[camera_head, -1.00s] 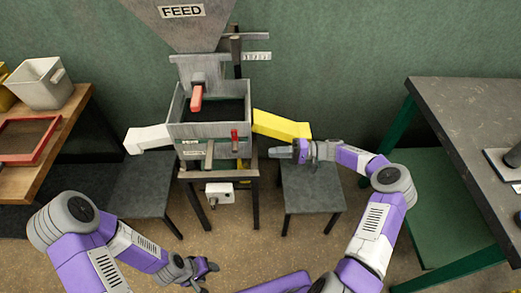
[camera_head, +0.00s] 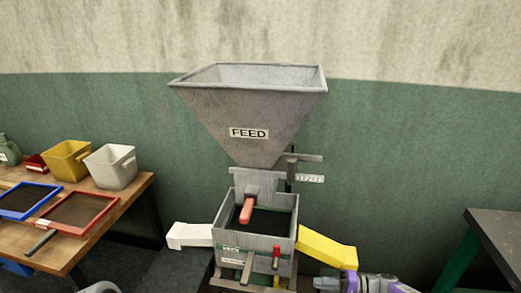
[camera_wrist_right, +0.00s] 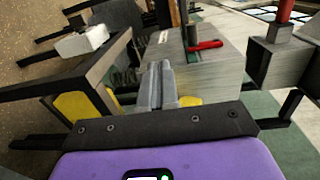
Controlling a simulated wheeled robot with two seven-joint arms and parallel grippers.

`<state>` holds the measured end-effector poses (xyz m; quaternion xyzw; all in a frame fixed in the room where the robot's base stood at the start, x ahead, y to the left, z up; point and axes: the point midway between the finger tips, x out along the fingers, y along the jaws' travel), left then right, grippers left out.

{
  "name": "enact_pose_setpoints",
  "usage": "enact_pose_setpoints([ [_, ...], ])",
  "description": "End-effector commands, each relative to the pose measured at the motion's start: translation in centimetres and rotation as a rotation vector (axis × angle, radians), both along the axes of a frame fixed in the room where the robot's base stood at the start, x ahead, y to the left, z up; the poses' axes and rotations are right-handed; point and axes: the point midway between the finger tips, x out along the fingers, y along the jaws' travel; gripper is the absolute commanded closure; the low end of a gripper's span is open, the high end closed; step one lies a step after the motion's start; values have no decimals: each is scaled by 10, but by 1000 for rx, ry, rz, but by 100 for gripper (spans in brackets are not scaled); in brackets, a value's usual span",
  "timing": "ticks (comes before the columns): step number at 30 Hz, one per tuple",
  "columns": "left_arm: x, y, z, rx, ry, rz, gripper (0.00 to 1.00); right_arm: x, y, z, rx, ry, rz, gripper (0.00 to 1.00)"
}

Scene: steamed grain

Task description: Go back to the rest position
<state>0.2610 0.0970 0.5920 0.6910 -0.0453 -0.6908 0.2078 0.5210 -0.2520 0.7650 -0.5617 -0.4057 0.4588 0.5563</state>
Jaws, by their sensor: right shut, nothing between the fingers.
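My right gripper (camera_head: 326,283) shows at the bottom edge in the head view, just below the end of the yellow chute (camera_head: 328,247). In the right wrist view its two fingers (camera_wrist_right: 163,84) lie together with nothing between them. Yellow parts show behind and beside the fingers there. The grey machine with the FEED hopper (camera_head: 250,100) stands left of this gripper. My left gripper is outside the head view; only a grey piece of my left arm shows at the bottom left edge.
A white chute (camera_head: 190,236) sticks out on the machine's left. A wooden table (camera_head: 125,205) at left holds framed screens and bins, including a white bin (camera_head: 111,166). A dark-topped table (camera_head: 505,235) stands at right. Wall is clear between machine and right table.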

Motion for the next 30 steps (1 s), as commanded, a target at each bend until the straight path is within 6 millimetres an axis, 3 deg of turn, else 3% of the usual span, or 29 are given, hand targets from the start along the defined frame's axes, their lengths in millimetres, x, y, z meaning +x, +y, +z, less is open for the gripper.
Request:
enact_pose_setpoints([
  [3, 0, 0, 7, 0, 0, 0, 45, -13, 58, -29, -118, 134, 65, 100],
  [6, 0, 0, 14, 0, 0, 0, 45, -42, 108, -66, -286, 263, 114, 100],
  [9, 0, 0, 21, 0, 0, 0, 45, -82, 143, -99, -470, 353, 148, 100],
  [12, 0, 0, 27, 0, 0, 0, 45, -125, 162, -124, -648, 400, 163, 100],
  [16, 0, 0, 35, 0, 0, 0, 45, -179, 169, -140, -855, 399, 159, 100],
  [21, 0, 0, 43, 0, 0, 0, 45, -231, 163, -138, -1034, 341, 121, 100],
  [25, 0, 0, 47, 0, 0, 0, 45, -253, 158, -130, -1093, 297, 93, 100],
  [30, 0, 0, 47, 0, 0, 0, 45, -261, 155, -125, -1114, 275, 74, 100],
])
